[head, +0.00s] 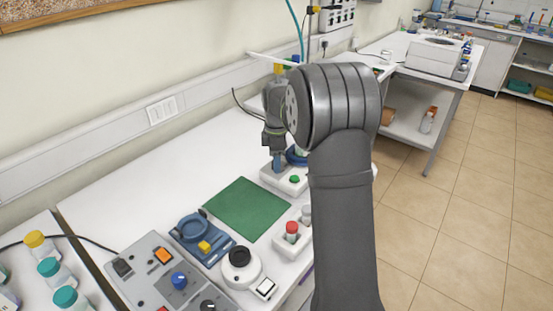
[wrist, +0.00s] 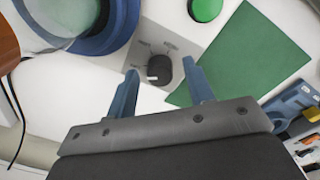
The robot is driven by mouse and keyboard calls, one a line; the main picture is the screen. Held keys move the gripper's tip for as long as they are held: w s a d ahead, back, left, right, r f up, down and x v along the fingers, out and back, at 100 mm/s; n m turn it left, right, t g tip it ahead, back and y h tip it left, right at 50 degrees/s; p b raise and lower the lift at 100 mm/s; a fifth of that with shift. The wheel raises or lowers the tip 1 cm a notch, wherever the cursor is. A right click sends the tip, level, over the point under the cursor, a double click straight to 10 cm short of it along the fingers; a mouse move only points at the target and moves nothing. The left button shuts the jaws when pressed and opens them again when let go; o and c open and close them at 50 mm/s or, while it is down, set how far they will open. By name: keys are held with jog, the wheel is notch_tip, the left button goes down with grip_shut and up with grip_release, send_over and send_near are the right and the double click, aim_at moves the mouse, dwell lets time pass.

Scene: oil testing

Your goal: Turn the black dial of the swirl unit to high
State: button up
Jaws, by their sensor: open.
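The swirl unit is a pale grey box (wrist: 160,32) with a blue ring (wrist: 112,30) and a green button (wrist: 206,8) in the wrist view. Its black dial (wrist: 161,66) sits on the near part of the box, with a white mark at its lower left side. Small labels around the dial are too blurred to read surely. My gripper (wrist: 162,75) is open, one blue finger on each side of the dial; contact cannot be told. In the head view the swirl unit (head: 270,178) is partly behind my arm, and the dial is hidden by my gripper (head: 277,163).
A green mat (head: 245,208) lies beside the unit. Nearer are a blue device (head: 192,232), a white device with a black knob (head: 240,268), a red-button box (head: 291,240) and a grey control panel (head: 150,275). Capped bottles (head: 50,268) stand at the left.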

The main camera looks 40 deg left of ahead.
jog(key=c, duration=1)
